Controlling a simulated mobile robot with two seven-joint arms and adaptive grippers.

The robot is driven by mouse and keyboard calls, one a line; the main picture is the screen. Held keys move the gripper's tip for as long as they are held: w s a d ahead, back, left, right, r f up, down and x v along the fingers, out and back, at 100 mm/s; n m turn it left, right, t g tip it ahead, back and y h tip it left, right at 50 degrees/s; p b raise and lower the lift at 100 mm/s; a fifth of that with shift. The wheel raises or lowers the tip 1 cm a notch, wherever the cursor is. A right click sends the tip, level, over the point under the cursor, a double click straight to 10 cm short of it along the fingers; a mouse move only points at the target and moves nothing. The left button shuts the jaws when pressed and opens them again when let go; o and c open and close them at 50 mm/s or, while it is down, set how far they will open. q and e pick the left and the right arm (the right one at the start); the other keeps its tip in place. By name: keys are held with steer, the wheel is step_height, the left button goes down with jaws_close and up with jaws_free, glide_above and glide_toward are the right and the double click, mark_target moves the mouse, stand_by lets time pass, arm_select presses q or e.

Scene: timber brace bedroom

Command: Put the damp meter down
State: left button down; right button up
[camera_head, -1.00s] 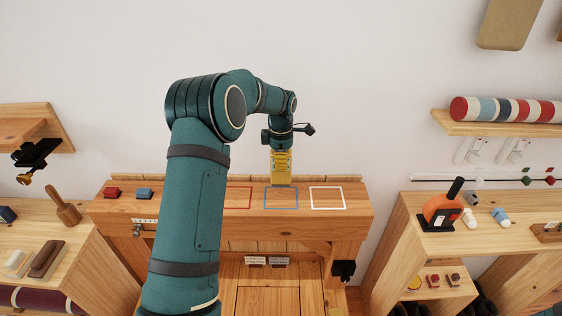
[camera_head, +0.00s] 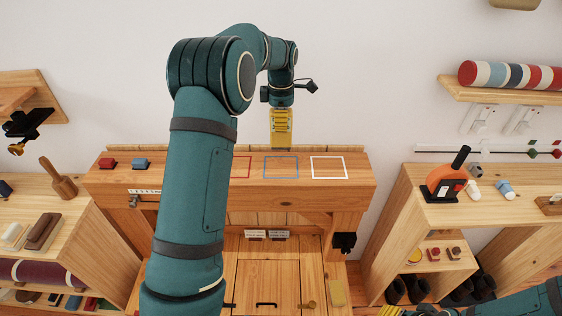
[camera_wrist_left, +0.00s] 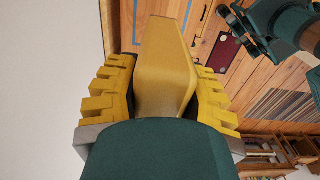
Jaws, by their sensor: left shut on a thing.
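The damp meter (camera_wrist_left: 166,75) is a yellow-tan block with bevelled edges, held between the yellow fingers of my left gripper in the left wrist view. In the head view my left gripper (camera_head: 281,128) points down, shut on it, near the back of the wooden bench (camera_head: 300,196). The fingers and meter are similar in colour there and hard to separate. They appear just behind the blue outlined square (camera_head: 281,167); I cannot tell their exact height above the bench. Part of my right gripper (camera_head: 390,311) seems to show at the bottom edge, too cut off to judge.
A red outlined square (camera_head: 242,167) and a white one (camera_head: 329,168) flank the blue one, both bare where visible. A red block (camera_head: 108,163) and a blue block (camera_head: 141,163) sit at the bench's left. An orange tool (camera_head: 442,182) stands on the right shelf unit.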

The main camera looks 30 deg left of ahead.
mark_target(281, 144)
arm_select(q)
step_height(281, 144, down, 9)
stand_by(0.4)
steer(key=shift+f, duration=0.15)
steer(key=c, duration=0.6)
jaws_free()
